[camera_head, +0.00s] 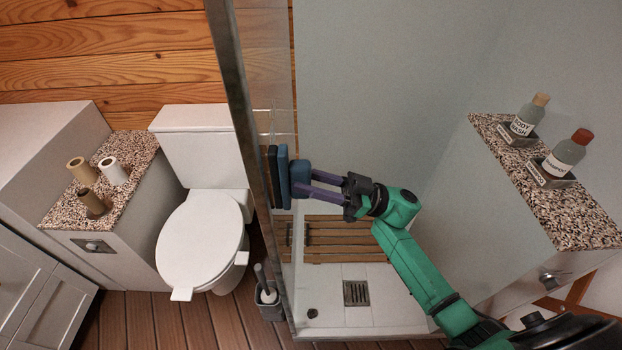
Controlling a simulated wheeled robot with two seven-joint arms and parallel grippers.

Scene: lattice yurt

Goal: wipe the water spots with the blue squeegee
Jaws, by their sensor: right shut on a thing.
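My right gripper (308,184), with purple fingers on a green arm, comes in from the right. It is shut on the blue squeegee (299,172), whose grip block sits between the fingertips. The squeegee's upright blue head (283,176) is at the glass shower panel (268,110). A darker strip beside it looks like its reflection or its edge; I cannot tell which. I cannot tell whether the head touches the glass. No water spots can be made out on the panel. My left gripper is not in view.
A metal-edged frame (238,95) bounds the glass, with a toilet (203,235) beyond it. A slatted wooden mat (345,235) and drain (356,293) are on the shower floor. A speckled shelf (560,205) with bottles (563,158) stands at right.

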